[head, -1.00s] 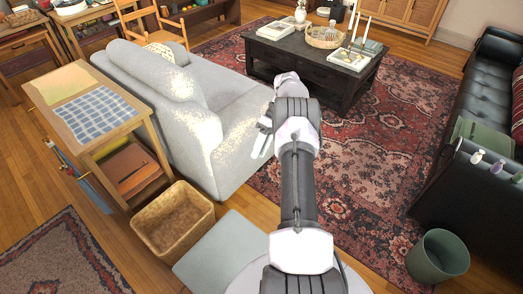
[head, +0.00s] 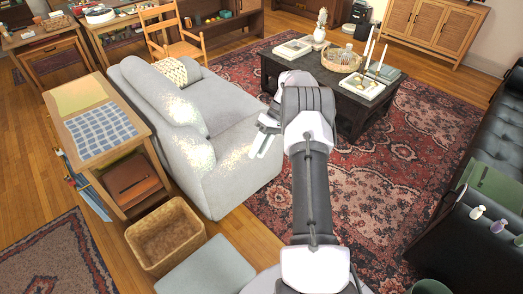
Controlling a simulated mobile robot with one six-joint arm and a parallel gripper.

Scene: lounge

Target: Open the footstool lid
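The footstool (head: 207,268) is a pale grey-green block with a flat square top, at the bottom of the head view. Its top looks closed and level, and the picture's lower edge cuts off its near part. My gripper (head: 265,142) is at the end of my outstretched arm, in front of the grey sofa's right end in the picture. It is well above and beyond the footstool, apart from it. Its two pale fingers look slightly parted, with nothing between them.
A wicker basket (head: 166,236) stands close to the footstool's left. A grey sofa (head: 235,165) and a wooden side table (head: 142,160) lie beyond. A dark coffee table (head: 350,118) stands on the red rug (head: 390,190). A black sofa (head: 470,235) is at right.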

